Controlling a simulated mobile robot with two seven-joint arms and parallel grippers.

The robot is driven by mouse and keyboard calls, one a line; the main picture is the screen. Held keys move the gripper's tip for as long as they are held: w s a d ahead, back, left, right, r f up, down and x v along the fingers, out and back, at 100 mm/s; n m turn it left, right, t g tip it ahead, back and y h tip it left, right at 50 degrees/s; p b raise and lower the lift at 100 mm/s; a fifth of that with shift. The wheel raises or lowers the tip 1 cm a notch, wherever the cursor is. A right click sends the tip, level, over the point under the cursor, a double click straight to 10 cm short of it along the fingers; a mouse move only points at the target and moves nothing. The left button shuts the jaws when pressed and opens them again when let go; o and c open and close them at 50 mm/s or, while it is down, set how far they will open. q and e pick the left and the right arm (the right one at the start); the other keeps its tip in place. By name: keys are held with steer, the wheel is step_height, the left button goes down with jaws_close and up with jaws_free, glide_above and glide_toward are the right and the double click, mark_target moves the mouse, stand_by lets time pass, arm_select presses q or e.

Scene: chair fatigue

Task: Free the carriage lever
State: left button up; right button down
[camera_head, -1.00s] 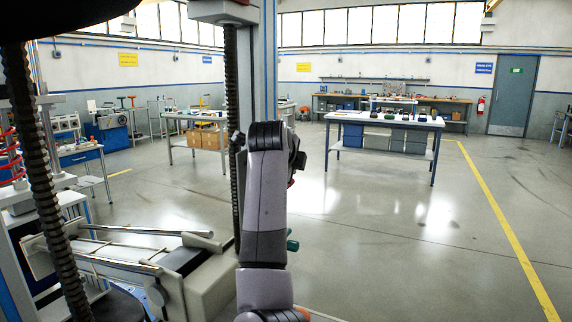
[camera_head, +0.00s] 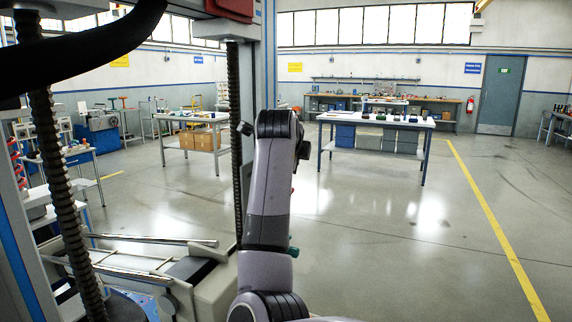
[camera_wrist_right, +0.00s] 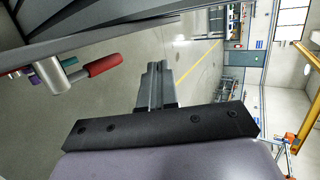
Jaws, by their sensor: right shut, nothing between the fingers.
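In the right wrist view a lever with a red grip (camera_wrist_right: 104,65) sticks out of a metal hub at the left, with a teal grip (camera_wrist_right: 68,61) beside it. I cannot tell for sure which is the carriage lever. My right gripper (camera_wrist_right: 154,72) is shut and empty, to the right of the red grip and apart from it. In the head view a small teal grip (camera_head: 293,252) shows beside my right arm, partly hidden by it. The right gripper itself cannot be made out there. My left gripper is not in view.
The testing machine's screw column (camera_head: 62,200), second screw (camera_head: 236,140) and light base block (camera_head: 205,285) stand at the left, close to my arm. A worktable (camera_head: 376,120) and another table with boxes (camera_head: 190,118) stand farther back. The floor at right is clear.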

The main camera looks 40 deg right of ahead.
step_height(320, 180, up, 9)
steer(key=s, duration=0.1)
steer(key=shift+s+d, duration=0.35)
steer(key=shift+d, duration=0.1)
stand_by(0.4)
